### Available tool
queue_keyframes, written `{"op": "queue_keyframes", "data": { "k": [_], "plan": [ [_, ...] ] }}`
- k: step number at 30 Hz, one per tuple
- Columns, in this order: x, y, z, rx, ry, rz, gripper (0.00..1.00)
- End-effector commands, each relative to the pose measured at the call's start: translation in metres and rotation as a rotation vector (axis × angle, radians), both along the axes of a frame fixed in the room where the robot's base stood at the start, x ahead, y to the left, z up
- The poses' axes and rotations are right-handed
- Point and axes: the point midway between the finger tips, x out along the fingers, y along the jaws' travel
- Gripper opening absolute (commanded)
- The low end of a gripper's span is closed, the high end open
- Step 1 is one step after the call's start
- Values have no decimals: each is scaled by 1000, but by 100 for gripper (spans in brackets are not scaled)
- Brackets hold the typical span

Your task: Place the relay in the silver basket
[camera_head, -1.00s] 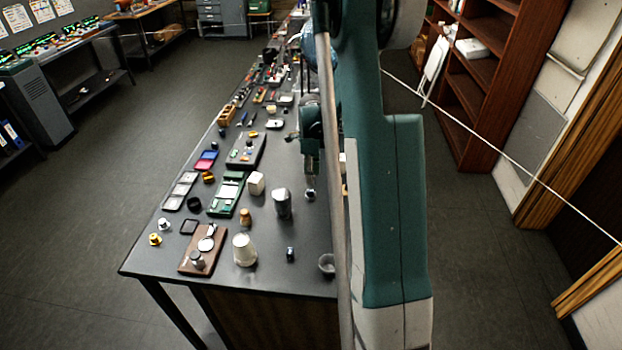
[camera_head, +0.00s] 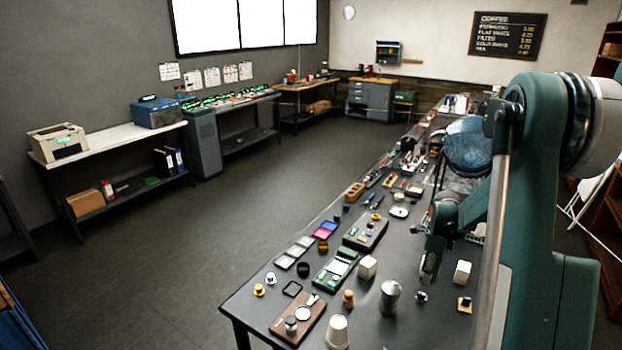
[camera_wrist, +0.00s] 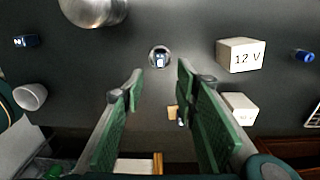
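The silver basket (camera_wrist: 159,56) is a small round metal cup on the dark table. In the wrist view a small blue thing with a pale face (camera_wrist: 160,60), which looks like a relay, sits inside its rim. The basket also shows in the head view (camera_head: 421,297), with something dark blue in it. My gripper (camera_wrist: 160,82) is open and empty, its green-padded fingers spread and pointing toward the basket. In the head view my gripper (camera_head: 429,277) hangs just behind the basket, apparently clear of it. Another dark blue block with a white label (camera_wrist: 26,41) lies at the left of the wrist view.
A white "12 V" block (camera_wrist: 240,56), another pale block (camera_wrist: 238,107) and a blue piece (camera_wrist: 305,55) lie right of the basket. A metal pot (camera_head: 389,297) and a grey cup (camera_wrist: 30,96) stand nearby. Bare table surrounds the basket.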

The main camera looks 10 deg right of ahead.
Motion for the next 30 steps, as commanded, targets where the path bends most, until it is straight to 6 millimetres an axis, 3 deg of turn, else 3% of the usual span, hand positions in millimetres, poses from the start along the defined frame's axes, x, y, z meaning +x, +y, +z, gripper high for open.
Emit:
{"op": "queue_keyframes", "data": {
  "k": [11,30],
  "plan": [
    [-2,21,17,-12,-20,95,30],
    [-28,116,86,-90,-115,549,30]
  ]
}}
